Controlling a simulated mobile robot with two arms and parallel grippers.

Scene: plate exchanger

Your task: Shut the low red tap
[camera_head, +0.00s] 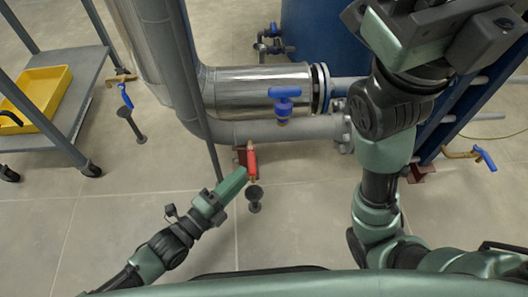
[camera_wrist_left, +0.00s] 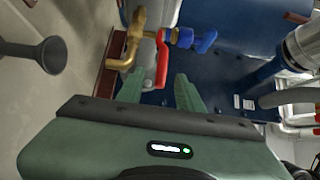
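The low red tap's handle (camera_head: 252,162) hangs on a small brass valve beneath the grey pipe, low near the floor. In the left wrist view the red handle (camera_wrist_left: 162,62) stands beside a bent brass pipe (camera_wrist_left: 133,45). My left gripper (camera_head: 243,172) is close to the handle. In the left wrist view its two green fingers (camera_wrist_left: 158,88) are apart, and the handle shows in the gap just beyond their tips; contact cannot be told. My right arm is raised at the right, with its hand (camera_head: 440,35) cut by the top edge; its fingertips are hidden.
A dark drain funnel (camera_head: 254,194) stands below the tap. A blue-handled valve (camera_head: 284,98) sits on the pipe above. Other blue-handled taps are at the left (camera_head: 125,96) and right (camera_head: 485,158). A grey cart (camera_head: 88,85) with a yellow tray (camera_head: 50,85) stands left. The front floor is clear.

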